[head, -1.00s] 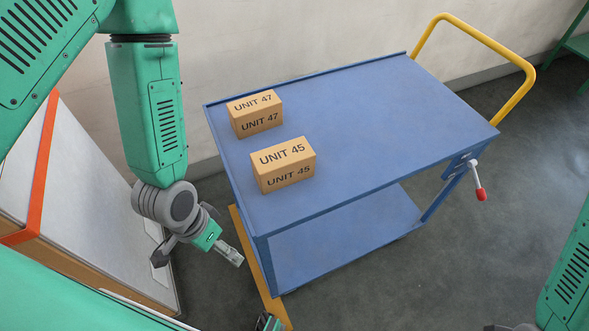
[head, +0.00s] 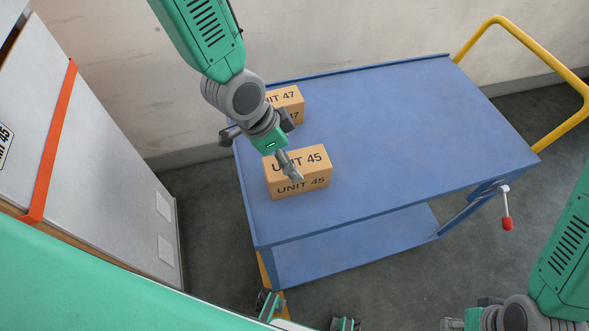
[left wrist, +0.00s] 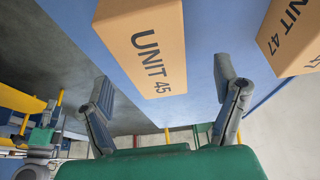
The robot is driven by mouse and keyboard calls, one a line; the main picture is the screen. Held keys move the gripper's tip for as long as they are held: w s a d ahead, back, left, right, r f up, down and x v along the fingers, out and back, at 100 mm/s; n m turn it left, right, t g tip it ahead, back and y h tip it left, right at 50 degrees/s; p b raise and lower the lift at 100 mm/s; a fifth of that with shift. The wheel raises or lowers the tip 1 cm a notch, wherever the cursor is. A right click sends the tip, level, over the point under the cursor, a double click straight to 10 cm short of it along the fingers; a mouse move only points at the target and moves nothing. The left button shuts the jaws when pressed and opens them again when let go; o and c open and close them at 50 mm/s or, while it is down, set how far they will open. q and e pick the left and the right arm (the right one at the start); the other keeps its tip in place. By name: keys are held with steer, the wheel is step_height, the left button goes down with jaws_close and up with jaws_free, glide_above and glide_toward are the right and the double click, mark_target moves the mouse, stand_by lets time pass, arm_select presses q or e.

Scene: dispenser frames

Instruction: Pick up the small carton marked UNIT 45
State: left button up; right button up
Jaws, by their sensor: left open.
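The small tan carton marked UNIT 45 (head: 312,182) sits on the blue cart's top near its left front corner. My left gripper (head: 291,172) is over it and hides part of its top and front. In the left wrist view the UNIT 45 carton (left wrist: 145,45) lies ahead, between the two spread fingers of the left gripper (left wrist: 165,88). The fingers are open and empty; I see a gap on each side of the carton. My right gripper (head: 455,323) is partly cut off at the bottom edge, away from the cart, and its fingers are unclear.
A carton marked UNIT 47 (head: 288,98) stands just behind, partly hidden by my left wrist; it also shows in the left wrist view (left wrist: 292,40). The blue cart (head: 420,130) has free room to the right. A yellow handle (head: 555,50) and a red-knobbed lever (head: 506,222) are at its right.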

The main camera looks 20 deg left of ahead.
mark_target(297, 163)
arm_select(q)
steer(key=shift+d+f, duration=0.85)
steer(key=shift+f, duration=0.05)
steer(key=x, duration=0.3)
steer(key=shift+w+f, duration=0.1)
steer(key=shift+f, duration=0.25)
steer(key=shift+w+f, duration=0.1)
steer(key=shift+f, duration=0.25)
steer(key=shift+a+f, duration=0.15)
steer(key=shift+a, duration=0.1)
steer(key=shift+d+f, duration=0.15)
steer(key=shift+d, duration=0.25)
steer(key=shift+a, duration=0.25)
steer(key=shift+c, duration=0.8)
steer(key=c, duration=1.3)
